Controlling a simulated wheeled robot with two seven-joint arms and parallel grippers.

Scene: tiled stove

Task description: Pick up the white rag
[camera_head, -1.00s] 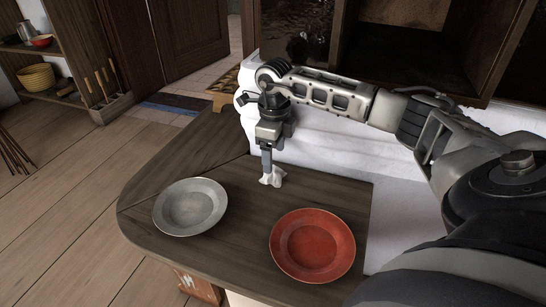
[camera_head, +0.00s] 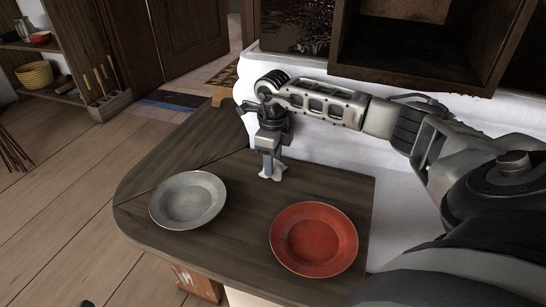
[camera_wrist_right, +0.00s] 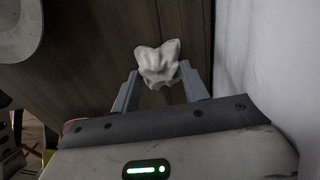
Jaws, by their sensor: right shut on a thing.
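The white rag (camera_head: 273,171) is a small crumpled cloth over the dark wooden counter, behind the two plates. It also shows between the fingertips in the right wrist view (camera_wrist_right: 158,64). My right gripper (camera_head: 268,165) points down and is shut on the rag; in the right wrist view its two fingers (camera_wrist_right: 160,88) sit on either side of the cloth. I cannot tell whether the rag still touches the counter. My left gripper is not in view.
A grey plate (camera_head: 187,200) and a red plate (camera_head: 313,239) lie on the counter (camera_head: 232,238) in front of the rag. The white stove wall (camera_head: 345,160) is close behind my right arm. A dark open box-like niche (camera_head: 415,45) is above. Shelves stand far left.

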